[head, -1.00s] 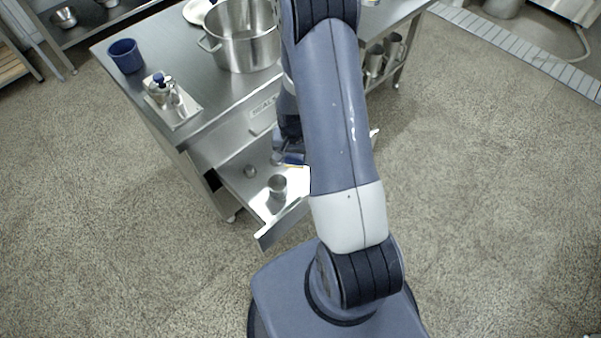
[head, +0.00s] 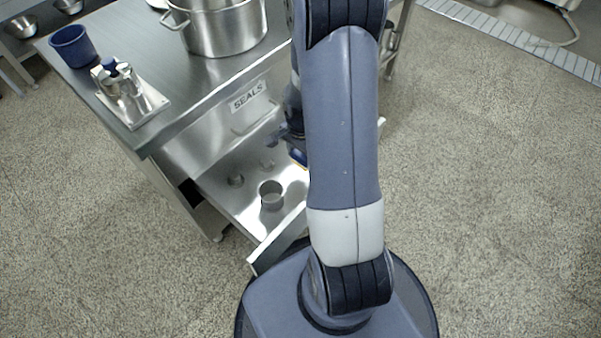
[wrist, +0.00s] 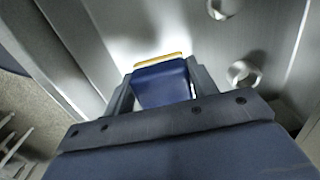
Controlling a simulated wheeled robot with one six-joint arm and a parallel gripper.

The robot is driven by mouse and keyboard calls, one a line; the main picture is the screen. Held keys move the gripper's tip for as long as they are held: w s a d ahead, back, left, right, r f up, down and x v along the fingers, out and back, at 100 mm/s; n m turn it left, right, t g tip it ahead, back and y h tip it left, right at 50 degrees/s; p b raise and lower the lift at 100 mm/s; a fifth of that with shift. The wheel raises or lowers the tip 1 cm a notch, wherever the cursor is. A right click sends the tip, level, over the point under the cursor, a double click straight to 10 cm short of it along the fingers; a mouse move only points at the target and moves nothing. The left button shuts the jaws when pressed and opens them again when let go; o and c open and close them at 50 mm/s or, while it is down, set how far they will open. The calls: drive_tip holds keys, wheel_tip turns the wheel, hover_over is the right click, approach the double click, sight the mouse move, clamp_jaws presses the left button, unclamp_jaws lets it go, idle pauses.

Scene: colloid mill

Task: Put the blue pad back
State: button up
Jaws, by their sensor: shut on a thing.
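The blue pad (wrist: 161,84) has a yellow edge and sits between the two fingers of my gripper (wrist: 160,78) in the wrist view. My gripper is shut on it. In the head view the pad (head: 298,152) shows only in part beside my arm, over the open drawer (head: 222,186). The drawer is pulled out below the "SEALS" label. Whether the pad touches the drawer floor cannot be told. My arm hides the right part of the drawer.
A metal cup (head: 271,196) and small round metal parts (head: 236,180) are in the drawer. On the table stand a large pot (head: 224,28), a blue cup (head: 73,46) and a small metal device (head: 122,84) on a plate. The floor at right is clear.

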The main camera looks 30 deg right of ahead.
sight(301, 154)
drive_tip(key=shift+f+b, duration=1)
drive_tip(key=shift+f, duration=2.3)
drive_tip(key=shift+f, duration=0.1)
drive_tip(key=shift+f, duration=0.15)
drive_tip(key=o, duration=1)
drive_tip(key=shift+c, duration=0.2)
wheel_tip(301, 154, up, 12)
drive_tip(key=p, duration=0.4)
drive_tip(key=shift+r, duration=0.25)
drive_tip(key=shift+o, duration=0.4)
